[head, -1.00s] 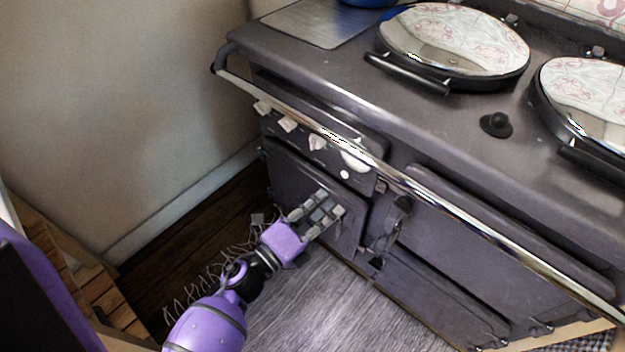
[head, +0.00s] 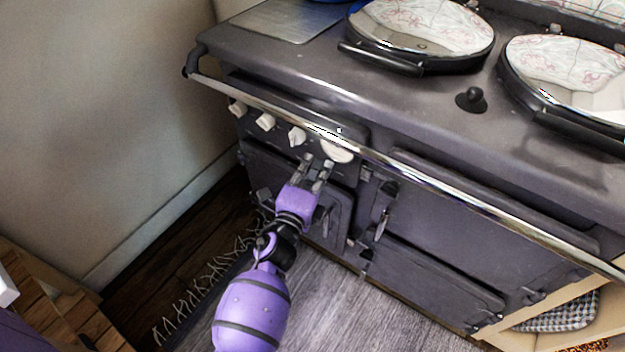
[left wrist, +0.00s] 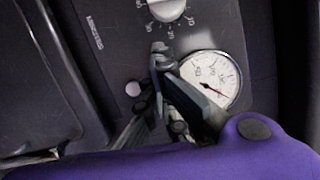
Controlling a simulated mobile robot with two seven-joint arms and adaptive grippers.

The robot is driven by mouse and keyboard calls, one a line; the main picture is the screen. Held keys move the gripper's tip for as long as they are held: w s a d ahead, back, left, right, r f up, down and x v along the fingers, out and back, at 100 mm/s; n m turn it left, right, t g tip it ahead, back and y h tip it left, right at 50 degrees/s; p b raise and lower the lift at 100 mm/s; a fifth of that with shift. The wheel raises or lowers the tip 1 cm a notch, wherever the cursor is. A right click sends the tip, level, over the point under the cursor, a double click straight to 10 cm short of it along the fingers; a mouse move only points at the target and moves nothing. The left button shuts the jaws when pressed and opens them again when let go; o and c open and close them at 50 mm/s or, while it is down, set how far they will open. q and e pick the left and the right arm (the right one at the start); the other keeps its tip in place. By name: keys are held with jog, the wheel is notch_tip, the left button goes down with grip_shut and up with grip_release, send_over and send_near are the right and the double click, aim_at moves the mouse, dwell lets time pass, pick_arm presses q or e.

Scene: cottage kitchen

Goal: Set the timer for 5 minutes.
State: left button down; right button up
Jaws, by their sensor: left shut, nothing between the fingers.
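The timer knob appears to be the white dial knob (head: 297,136) on the oven's control panel. In the left wrist view this knob (left wrist: 166,8) is cut off by the top edge, with a ring of numbers including 10, 20 and 30 around it. My left gripper (head: 318,166) is at the panel, just below and right of the knob and beside the round white gauge (head: 337,151). In the left wrist view the gripper's fingertips (left wrist: 161,58) are together and empty, between knob and gauge, apart from the knob. Whether they touch the panel is unclear. My right gripper is out of view.
A chrome rail (head: 420,186) runs along the oven front above the panel. A small white button (left wrist: 133,88) lies near the fingers. The wall (head: 100,130) stands close on the left.

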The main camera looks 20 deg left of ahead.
aim_at(296, 137)
pick_arm(q)
jog(key=a, duration=0.2)
jog(key=w+a, duration=0.1)
jog(key=shift+r, duration=0.25)
